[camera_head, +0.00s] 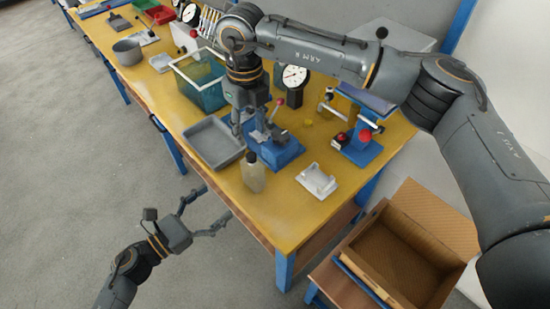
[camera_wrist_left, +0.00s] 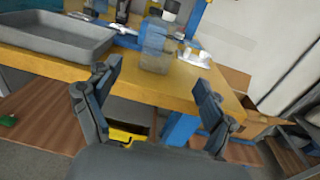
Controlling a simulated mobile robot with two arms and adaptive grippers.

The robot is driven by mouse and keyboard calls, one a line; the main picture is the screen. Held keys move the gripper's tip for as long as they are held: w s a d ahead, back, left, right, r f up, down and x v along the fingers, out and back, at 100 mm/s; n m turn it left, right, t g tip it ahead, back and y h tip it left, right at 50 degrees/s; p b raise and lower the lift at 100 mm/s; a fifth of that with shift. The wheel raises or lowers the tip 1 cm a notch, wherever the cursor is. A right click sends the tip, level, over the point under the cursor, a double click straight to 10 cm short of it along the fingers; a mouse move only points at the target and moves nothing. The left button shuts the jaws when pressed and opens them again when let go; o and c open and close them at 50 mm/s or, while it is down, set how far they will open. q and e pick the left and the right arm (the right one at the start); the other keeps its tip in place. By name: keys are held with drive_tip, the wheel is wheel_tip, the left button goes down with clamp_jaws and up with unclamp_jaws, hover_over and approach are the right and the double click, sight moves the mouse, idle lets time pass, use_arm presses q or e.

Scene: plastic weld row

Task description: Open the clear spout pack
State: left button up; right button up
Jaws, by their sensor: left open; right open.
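The clear spout pack (camera_head: 253,176) stands upright near the front edge of the yellow table, a see-through bottle with a dark cap. It also shows in the left wrist view (camera_wrist_left: 154,46), beyond my fingers, with its cap closed on top. My left gripper (camera_head: 214,208) is open and empty, off the table's front edge and left of the pack, not touching it; its two spread fingers frame the pack in the left wrist view (camera_wrist_left: 157,80). My right gripper (camera_head: 250,128) is open and points down over the blue fixture (camera_head: 278,151), behind the pack.
A grey tray (camera_head: 212,148) lies left of the pack, and a small white holder (camera_head: 317,181) lies right of it. A blue press (camera_head: 362,150), a dial gauge (camera_head: 294,77) and a teal bin (camera_head: 205,92) stand farther back. An open cardboard box (camera_head: 405,250) sits at lower right.

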sight(247, 177)
drive_tip(key=shift+w+d+r, duration=0.1)
drive_tip(key=shift+w+d, duration=0.1)
drive_tip(key=shift+s+a+r, duration=0.1)
drive_tip(key=shift+s+a, duration=0.05)
drive_tip(key=shift+s+a+r, duration=0.15)
drive_tip(key=shift+s+a, duration=0.25)
drive_tip(key=shift+a, duration=0.15)
use_arm(q)
drive_tip(key=x, duration=1.2)
drive_tip(key=shift+d+r, duration=0.2)
use_arm(e)
drive_tip(key=shift+w+d, duration=0.15)
drive_tip(key=shift+d, duration=0.05)
use_arm(q)
drive_tip(key=shift+w+d, duration=0.35)
drive_tip(key=shift+d, duration=0.05)
use_arm(e)
drive_tip(key=shift+d, duration=0.1)
